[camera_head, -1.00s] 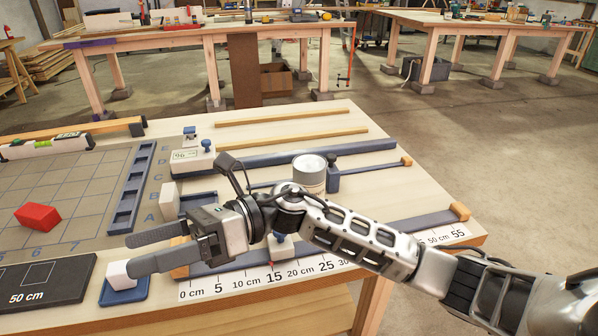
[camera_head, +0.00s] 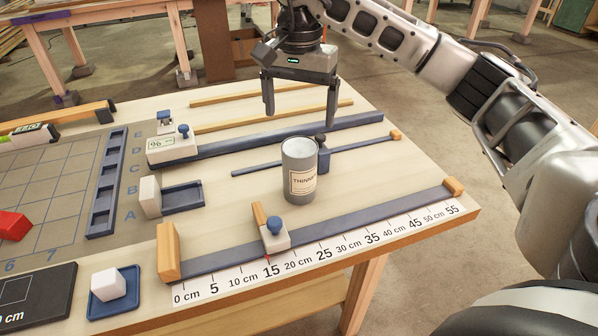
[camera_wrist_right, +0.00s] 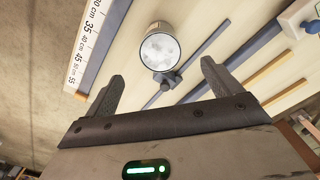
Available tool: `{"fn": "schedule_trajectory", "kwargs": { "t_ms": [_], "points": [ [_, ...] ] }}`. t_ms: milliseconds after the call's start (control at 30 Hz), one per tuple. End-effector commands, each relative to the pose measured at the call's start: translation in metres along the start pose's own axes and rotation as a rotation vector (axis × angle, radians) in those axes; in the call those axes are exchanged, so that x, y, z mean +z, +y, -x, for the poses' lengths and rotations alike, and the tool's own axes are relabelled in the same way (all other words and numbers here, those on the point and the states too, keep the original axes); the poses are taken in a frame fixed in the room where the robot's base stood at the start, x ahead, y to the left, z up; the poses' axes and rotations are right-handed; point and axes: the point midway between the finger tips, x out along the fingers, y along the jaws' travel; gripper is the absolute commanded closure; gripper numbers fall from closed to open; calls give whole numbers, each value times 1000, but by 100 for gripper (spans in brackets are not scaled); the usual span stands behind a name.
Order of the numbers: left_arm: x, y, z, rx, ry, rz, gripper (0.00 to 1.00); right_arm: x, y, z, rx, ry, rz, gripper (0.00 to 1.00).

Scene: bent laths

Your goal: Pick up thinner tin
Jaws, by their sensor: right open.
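The thinner tin (camera_head: 299,172) is a grey cylinder with a pale label and a light top. It stands upright on the workbench, behind the ruler scale and in front of a thin dark rail. My right gripper (camera_head: 300,118) is open and empty, above and behind the tin, fingers pointing down. In the right wrist view the tin (camera_wrist_right: 158,48) shows from above, ahead of the open fingers (camera_wrist_right: 160,85) and apart from them. My left gripper is not in view.
A dark clamp block (camera_head: 322,155) stands close behind the tin on the thin rail. The ruler rail (camera_head: 340,226) with a blue-knobbed slider (camera_head: 274,234) lies in front. A digital gauge (camera_head: 172,146), a white block (camera_head: 150,196) and a red block (camera_head: 14,226) are to the left.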

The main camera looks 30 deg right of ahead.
Motion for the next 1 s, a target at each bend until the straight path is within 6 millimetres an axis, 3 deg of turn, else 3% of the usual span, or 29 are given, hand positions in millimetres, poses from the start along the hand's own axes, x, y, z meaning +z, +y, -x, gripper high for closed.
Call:
{"fn": "schedule_trajectory", "kwargs": {
  "t_ms": [133, 467, 700, 1000],
  "points": [
    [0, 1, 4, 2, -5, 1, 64, 0, 0, -27, 3, -2, 0, 10],
    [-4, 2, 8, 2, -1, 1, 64, 0, 1, -55, 1, -2, 0, 10],
    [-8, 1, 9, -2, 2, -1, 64, -2, 1, -90, 0, -4, 0, 10],
    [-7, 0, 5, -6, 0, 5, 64, -2, 0, -96, -2, -1, 1, 10]
  ]
}}
